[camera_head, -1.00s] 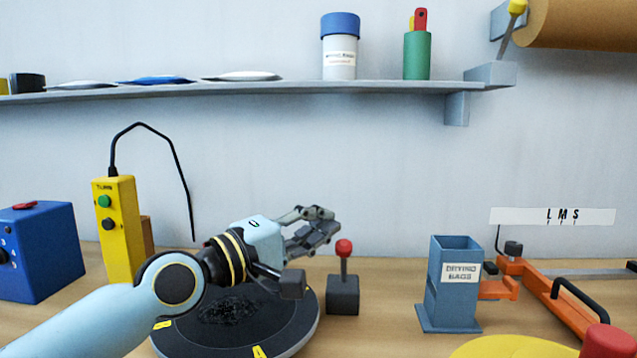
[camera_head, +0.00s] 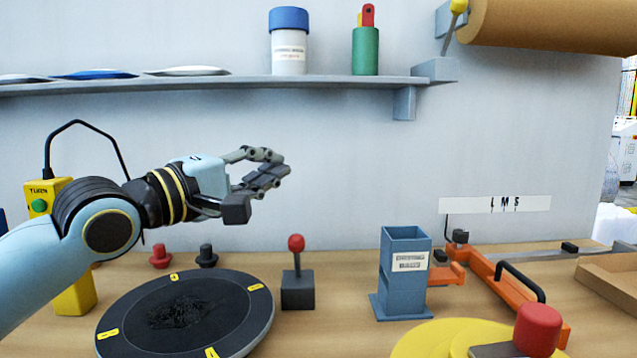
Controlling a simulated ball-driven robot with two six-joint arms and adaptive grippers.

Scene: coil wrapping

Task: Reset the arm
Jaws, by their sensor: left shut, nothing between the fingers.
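My left gripper (camera_head: 282,163) comes in from the left on a light-blue arm. It is shut and empty, held in the air in front of the grey wall, above and behind the black turntable (camera_head: 250,325). The turntable has yellow marks on its rim and a dark patch in its middle. My right gripper is not in view.
A red-knobbed lever box (camera_head: 297,290) stands right of the turntable. A blue drying-bags holder (camera_head: 402,275), an orange tool (camera_head: 520,290) and a yellow disc (camera_head: 430,338) stand further right. A shelf (camera_head: 220,83) with a white jar (camera_head: 289,45) runs above.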

